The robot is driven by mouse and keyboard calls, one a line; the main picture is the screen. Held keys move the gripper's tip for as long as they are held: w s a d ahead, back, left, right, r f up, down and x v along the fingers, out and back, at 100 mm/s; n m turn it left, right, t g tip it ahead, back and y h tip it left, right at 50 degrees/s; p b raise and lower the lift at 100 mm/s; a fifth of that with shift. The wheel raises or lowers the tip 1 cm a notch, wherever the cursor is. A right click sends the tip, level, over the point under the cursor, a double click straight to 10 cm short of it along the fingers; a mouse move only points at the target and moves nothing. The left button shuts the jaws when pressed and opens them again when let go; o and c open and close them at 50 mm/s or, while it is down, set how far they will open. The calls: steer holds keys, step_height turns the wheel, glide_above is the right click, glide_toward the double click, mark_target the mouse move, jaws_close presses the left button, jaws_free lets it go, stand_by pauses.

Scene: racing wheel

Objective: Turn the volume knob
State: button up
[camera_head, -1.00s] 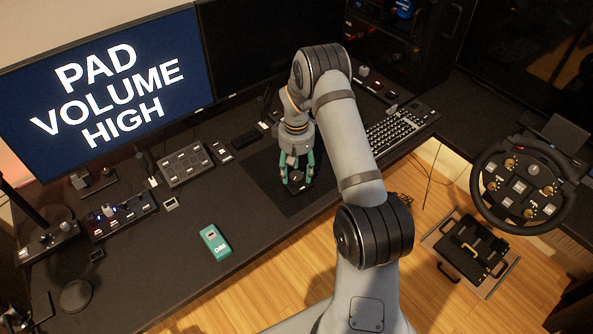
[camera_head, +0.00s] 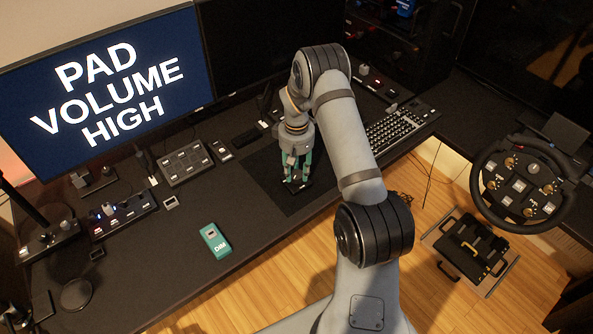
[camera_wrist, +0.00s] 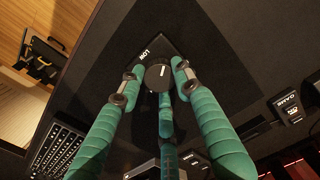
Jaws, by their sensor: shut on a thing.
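The volume knob (camera_wrist: 158,77) is round and dark with a white pointer line, on a small black box (camera_wrist: 143,50) marked LOW near one corner. In the wrist view my gripper (camera_wrist: 155,71) has its green fingers around the knob, shut on it from several sides. In the head view my gripper (camera_head: 297,180) reaches straight down to the box on the dark desk mat (camera_head: 262,178); the knob is mostly hidden by the fingers there. The left monitor (camera_head: 110,85) reads PAD VOLUME HIGH.
A keyboard (camera_head: 398,128) lies right of my arm. A green DIM box (camera_head: 215,241) sits on the desk to the left. Button boxes (camera_head: 184,162) stand behind it. A steering wheel (camera_head: 525,185) is at the far right.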

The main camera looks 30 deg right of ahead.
mark_target(296, 174)
steer(key=shift+c, duration=0.9)
steer(key=shift+f+m+b, duration=0.2)
steer(key=shift+m+b, duration=0.1)
steer(key=shift+b, duration=0.35)
steer(key=shift+r, duration=0.2)
steer(key=o, duration=1.1)
steer(key=shift+o, duration=0.4)
steer(key=shift+r, duration=0.1)
step_height(296, 174, up, 12)
